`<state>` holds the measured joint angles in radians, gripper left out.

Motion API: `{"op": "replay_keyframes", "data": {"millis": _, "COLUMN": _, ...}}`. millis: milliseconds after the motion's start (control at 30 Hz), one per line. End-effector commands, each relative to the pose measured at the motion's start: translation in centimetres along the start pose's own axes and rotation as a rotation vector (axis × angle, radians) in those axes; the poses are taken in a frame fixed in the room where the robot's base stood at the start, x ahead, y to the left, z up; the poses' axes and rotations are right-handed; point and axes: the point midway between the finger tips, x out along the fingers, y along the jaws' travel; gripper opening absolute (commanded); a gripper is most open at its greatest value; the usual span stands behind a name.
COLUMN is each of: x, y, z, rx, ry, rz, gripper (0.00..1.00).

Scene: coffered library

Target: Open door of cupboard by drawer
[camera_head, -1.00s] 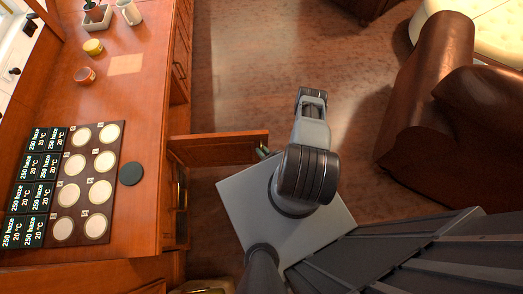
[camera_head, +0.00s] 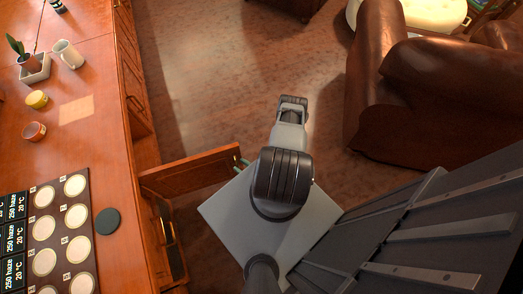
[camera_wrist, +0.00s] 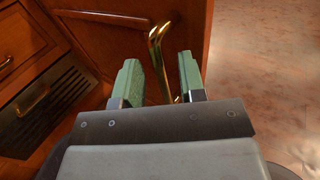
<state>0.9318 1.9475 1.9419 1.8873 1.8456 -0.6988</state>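The cupboard door (camera_head: 190,171) is reddish wood and stands swung well out from the cabinet front. Its brass handle (camera_wrist: 158,48) shows in the wrist view, between the green fingertips of my gripper (camera_wrist: 160,82). Gaps show between the handle and the fingers, so the gripper looks open around it, not clamped. In the head view my gripper (camera_head: 243,163) is at the door's free end, with most of it hidden by my arm. A wooden drawer front with a brass pull (camera_wrist: 6,63) lies left in the wrist view.
The countertop (camera_head: 95,135) holds a plant, a mug, jars and a dark sample board. A brown leather armchair (camera_head: 420,90) stands to the right. Open floor (camera_head: 220,80) lies beyond the door.

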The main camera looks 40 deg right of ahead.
Motion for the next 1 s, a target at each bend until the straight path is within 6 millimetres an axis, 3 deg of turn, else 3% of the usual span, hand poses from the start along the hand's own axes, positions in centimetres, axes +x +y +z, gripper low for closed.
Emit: {"op": "replay_keyframes", "data": {"millis": 1000, "x": -7.2, "y": -0.2, "z": 0.1, "rx": -0.002, "ry": -0.01, "rz": -0.006, "gripper": 0.37}}
